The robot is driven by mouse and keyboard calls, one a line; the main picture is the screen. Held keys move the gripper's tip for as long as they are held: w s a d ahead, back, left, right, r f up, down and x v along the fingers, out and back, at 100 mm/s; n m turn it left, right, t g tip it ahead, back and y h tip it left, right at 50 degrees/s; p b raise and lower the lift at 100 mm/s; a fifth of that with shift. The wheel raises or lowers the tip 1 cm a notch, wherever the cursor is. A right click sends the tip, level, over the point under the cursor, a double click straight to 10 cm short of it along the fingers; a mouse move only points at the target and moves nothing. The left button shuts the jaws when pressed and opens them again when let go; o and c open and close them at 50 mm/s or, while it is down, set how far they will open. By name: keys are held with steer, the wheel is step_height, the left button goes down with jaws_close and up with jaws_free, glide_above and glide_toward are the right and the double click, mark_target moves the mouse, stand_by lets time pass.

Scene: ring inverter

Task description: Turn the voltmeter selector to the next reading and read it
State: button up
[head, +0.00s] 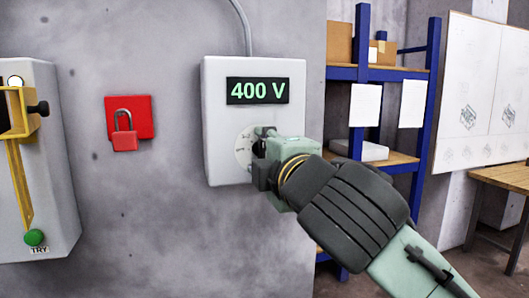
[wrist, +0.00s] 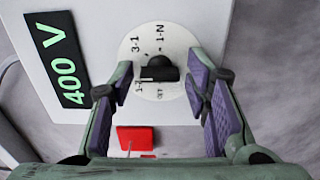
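The white voltmeter box (head: 222,125) is on the grey wall, its display (head: 258,91) reading 400 V in green; the display also shows in the wrist view (wrist: 57,62). Its round white selector dial (wrist: 135,48) bears markings including 3-1, 1-N and OFF, with another label partly hidden. The black selector knob (wrist: 165,70) is at the dial's middle; its exact pointing is hard to tell. My gripper (wrist: 161,82) is open, its purple-padded fingers on either side of the knob with gaps showing. In the head view my gripper (head: 262,146) covers much of the dial.
A red plate with a padlock (head: 123,140) is on the wall left of the voltmeter. Farther left is a grey box (head: 55,150) with a yellow lever and green TRY button (head: 34,237). A blue shelf rack (head: 428,90) and wooden table (head: 505,176) stand behind right.

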steer(key=c, duration=0.9)
steer(key=shift+m, duration=0.3)
steer(key=m, duration=0.3)
steer(key=shift+m, duration=0.3)
steer(key=shift+m+b, duration=0.3)
steer(key=shift+m, duration=2)
steer(key=o, duration=1.1)
steer(key=shift+o, duration=0.2)
